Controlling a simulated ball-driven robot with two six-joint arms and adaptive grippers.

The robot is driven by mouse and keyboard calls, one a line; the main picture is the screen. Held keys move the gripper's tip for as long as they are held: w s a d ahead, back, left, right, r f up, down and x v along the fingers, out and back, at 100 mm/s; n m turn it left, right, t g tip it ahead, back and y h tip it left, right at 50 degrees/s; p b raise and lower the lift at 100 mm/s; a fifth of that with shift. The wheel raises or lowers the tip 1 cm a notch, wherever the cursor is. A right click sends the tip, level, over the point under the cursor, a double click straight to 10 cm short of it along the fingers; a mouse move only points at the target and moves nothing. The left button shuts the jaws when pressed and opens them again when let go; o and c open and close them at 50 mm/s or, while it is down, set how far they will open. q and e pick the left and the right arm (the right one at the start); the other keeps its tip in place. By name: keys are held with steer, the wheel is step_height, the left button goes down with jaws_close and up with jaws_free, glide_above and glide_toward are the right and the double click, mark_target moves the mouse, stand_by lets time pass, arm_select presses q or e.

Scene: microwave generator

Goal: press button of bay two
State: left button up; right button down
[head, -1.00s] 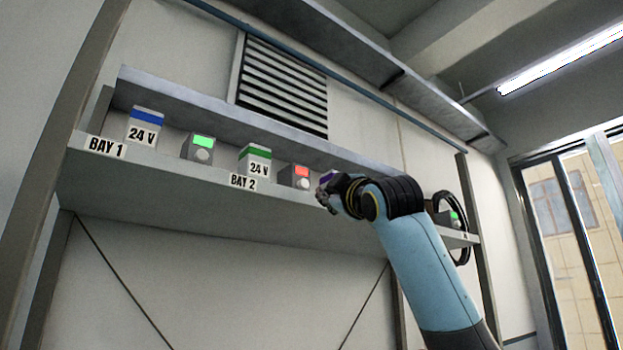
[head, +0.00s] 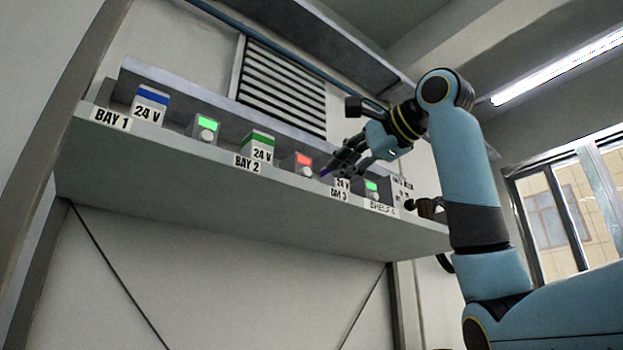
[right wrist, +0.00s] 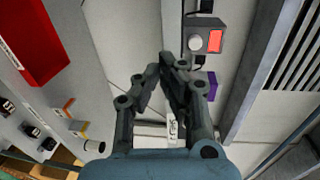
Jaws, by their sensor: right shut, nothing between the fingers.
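The bay two button is a round pale knob on a small grey box (head: 305,171) with a lit red screen, right of the BAY 2 label (head: 246,162) and the green-banded 24 V block (head: 258,148). In the right wrist view the grey box (right wrist: 204,32) stands beyond the fingertips, slightly right. My right gripper (head: 334,172) is shut and empty. It is to the right of the red-screened box, in front of the bay three block, partly hiding it. In the wrist view its fingertips (right wrist: 161,64) look apart from the button. My left gripper is not in view.
Left on the shelf (head: 200,190) stand a blue-banded 24 V block (head: 149,105) and a green-screened box (head: 206,127). Another green-screened box (head: 372,190) stands right of bay three. A red panel (right wrist: 30,35) shows in the wrist view.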

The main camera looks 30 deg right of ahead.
mark_target(308, 170)
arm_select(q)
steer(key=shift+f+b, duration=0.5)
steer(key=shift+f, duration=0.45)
arm_select(e)
steer(key=s+d+r+t, duration=0.1)
steer(key=s+r, duration=0.3)
steer(key=shift+s+r, duration=0.3)
steer(key=shift+r, duration=0.1)
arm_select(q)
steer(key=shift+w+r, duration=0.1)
arm_select(e)
steer(key=shift+w+d, duration=0.1)
steer(key=shift+w, duration=0.1)
steer(key=w+p, duration=0.2)
steer(key=w, duration=0.2)
steer(key=w+p, duration=0.2)
steer(key=w, duration=0.2)
steer(key=w+a+p, duration=0.1)
steer(key=w+p, duration=0.2)
steer(key=w, duration=0.1)
steer(key=shift+w+r, duration=0.1)
steer(key=shift+w, duration=0.15)
steer(key=shift+w+p, duration=0.3)
steer(key=shift+w, duration=0.3)
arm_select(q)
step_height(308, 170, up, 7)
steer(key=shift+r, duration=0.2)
